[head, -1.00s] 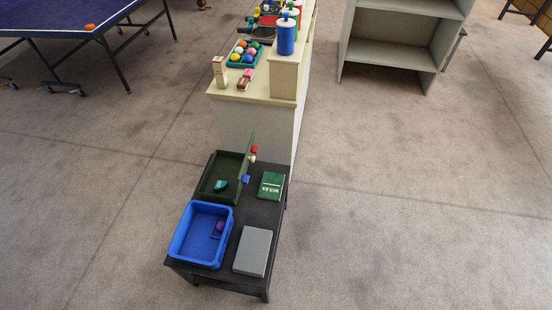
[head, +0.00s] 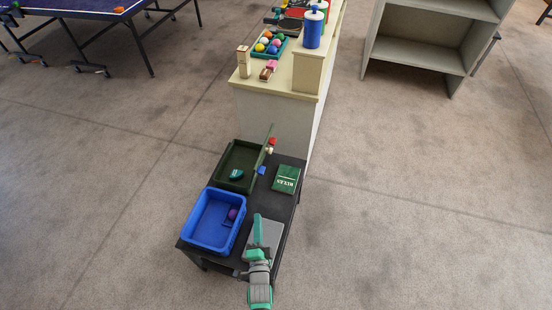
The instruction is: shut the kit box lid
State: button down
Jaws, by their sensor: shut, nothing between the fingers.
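The kit box is a dark green open tray (head: 226,166) at the back left of a low black table, with a small teal item (head: 236,175) inside. Its green lid (head: 265,146) stands nearly upright along the box's right side. My gripper (head: 257,217), teal and grey, reaches in from the bottom of the head view. It is over the grey box at the table's front right, apart from the lid and nearer to me. It is shut and empty.
A blue bin (head: 196,231) with a purple ball (head: 233,214) stands in front of the kit box. A green rules book (head: 286,179), the grey box (head: 276,230) and small red, cream and blue pieces are right of it. A cream counter (head: 275,101) stands behind.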

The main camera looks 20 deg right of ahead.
jog(key=w+d+m+h, duration=0.1)
jog(key=w+d+m, duration=0.5)
jog(key=w+d, duration=0.85)
jog(key=w+r, duration=0.1)
jog(key=w, duration=1)
jog(key=shift+d+r, duration=0.15)
jog(key=shift+r, duration=0.15)
jog(key=shift+n, duration=0.3)
